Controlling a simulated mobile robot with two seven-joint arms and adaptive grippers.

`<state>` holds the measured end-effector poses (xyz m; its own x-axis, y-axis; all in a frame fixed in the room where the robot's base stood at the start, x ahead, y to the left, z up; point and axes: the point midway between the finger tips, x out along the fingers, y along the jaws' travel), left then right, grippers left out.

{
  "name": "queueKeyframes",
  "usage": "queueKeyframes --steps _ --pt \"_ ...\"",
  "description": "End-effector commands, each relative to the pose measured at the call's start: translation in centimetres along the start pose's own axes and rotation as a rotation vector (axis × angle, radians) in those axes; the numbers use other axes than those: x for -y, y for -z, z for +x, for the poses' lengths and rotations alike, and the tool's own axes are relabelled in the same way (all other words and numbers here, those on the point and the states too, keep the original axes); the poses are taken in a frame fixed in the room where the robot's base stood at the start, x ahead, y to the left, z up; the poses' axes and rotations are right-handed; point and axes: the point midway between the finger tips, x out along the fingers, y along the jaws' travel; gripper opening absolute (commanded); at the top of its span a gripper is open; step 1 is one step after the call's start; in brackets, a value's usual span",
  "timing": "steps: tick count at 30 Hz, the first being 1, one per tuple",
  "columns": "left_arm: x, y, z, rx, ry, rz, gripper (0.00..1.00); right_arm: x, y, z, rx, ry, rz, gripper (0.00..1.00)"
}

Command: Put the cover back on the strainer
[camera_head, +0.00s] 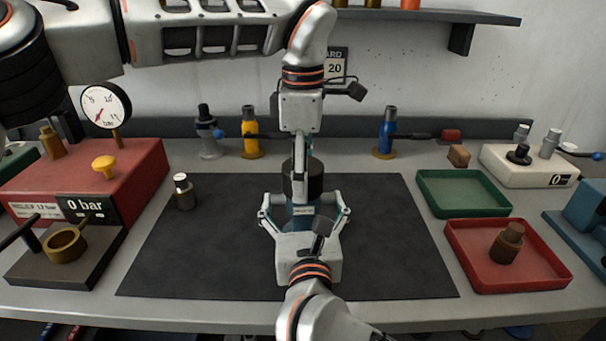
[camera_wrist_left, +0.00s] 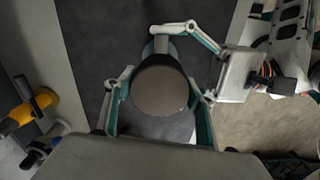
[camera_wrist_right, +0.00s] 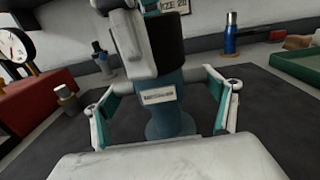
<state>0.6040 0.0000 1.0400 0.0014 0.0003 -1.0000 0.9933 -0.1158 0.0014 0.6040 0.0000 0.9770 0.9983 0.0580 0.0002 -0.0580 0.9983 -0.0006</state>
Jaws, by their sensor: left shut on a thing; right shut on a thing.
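The strainer (camera_head: 303,214) is a blue upright body with a small white label, standing on the dark mat. My right gripper (camera_head: 304,205) is shut on it, one finger on each side; it also shows in the right wrist view (camera_wrist_right: 170,118). The cover (camera_head: 314,178) is a dark cylinder directly above the body. My left gripper (camera_head: 300,172) comes from above and is shut on the cover, whose round top fills the middle of the left wrist view (camera_wrist_left: 160,88). I see no clear gap between cover and strainer, but cannot tell whether it is seated.
The dark mat (camera_head: 400,240) is mostly clear. A small bottle (camera_head: 184,192) stands at its left edge. A red gauge unit (camera_head: 135,165) is at left. A green tray (camera_head: 425,204) and a red tray (camera_head: 462,272) with a brown fitting (camera_head: 507,243) lie at right.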

Motion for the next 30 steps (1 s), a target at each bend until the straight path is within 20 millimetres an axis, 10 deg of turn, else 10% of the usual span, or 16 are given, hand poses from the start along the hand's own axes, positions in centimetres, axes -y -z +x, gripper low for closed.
queueKeyframes --steps 1,2,4,17,30 --pt "0.1 0.0 0.1 0.000 0.004 -0.001 0.28 0.1 0.1 0.1 -0.001 0.003 0.002 0.25" --pt "0.1 0.0 0.1 0.000 0.005 -0.001 0.59 0.1 0.1 0.1 -0.001 0.003 0.002 0.25" --pt "0.1 0.0 0.1 -0.001 0.004 -0.002 0.73 0.1 0.1 0.1 -0.001 0.003 0.002 0.25" --pt "0.0 0.0 -0.6 0.000 0.000 -0.006 0.73 0.1 0.0 0.1 -0.001 0.002 0.001 0.25" --pt "0.0 -0.1 -8.7 -0.001 -0.002 -0.005 0.73 0.1 0.0 0.1 -0.001 0.002 0.001 0.25"
